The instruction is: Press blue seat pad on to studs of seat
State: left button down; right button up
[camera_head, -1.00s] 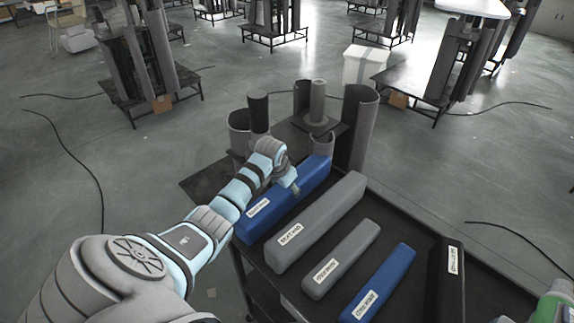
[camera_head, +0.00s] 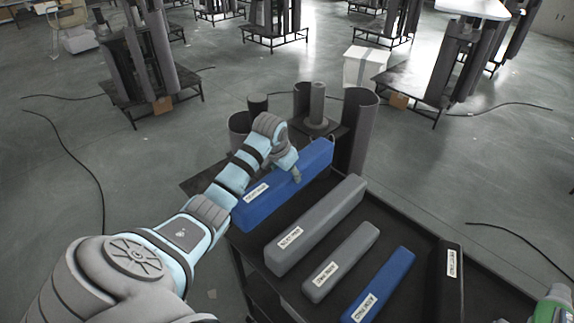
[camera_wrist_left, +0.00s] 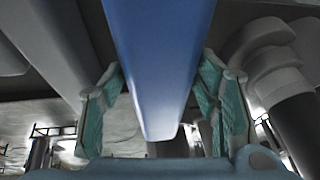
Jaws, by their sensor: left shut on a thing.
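A long blue pad (camera_head: 265,205) with a white label is held in my left gripper (camera_head: 296,177), above the left side of the dark cart. In the left wrist view the blue pad (camera_wrist_left: 160,60) runs between the teal-lined fingers of my left gripper (camera_wrist_left: 165,95), which are shut on its sides. Behind the pad stands a dark lift-column structure with upright cylinders (camera_head: 317,100) and a dark plate (camera_head: 200,185). I cannot make out seat studs; the pad and arm hide part of the structure.
On the cart (camera_head: 415,290) lie a long grey pad (camera_head: 315,225), a shorter grey pad (camera_head: 342,262), a smaller blue pad (camera_head: 380,285) and a black pad (camera_head: 449,285). A white bin (camera_head: 366,66) and other column stands are farther back. Cables cross the floor.

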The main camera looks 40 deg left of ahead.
pick_arm(q)
notch_tip(320, 180, up, 19)
jog(key=p, duration=0.4)
jog(key=shift+f+p, duration=0.2)
jog(key=shift+p, duration=0.15)
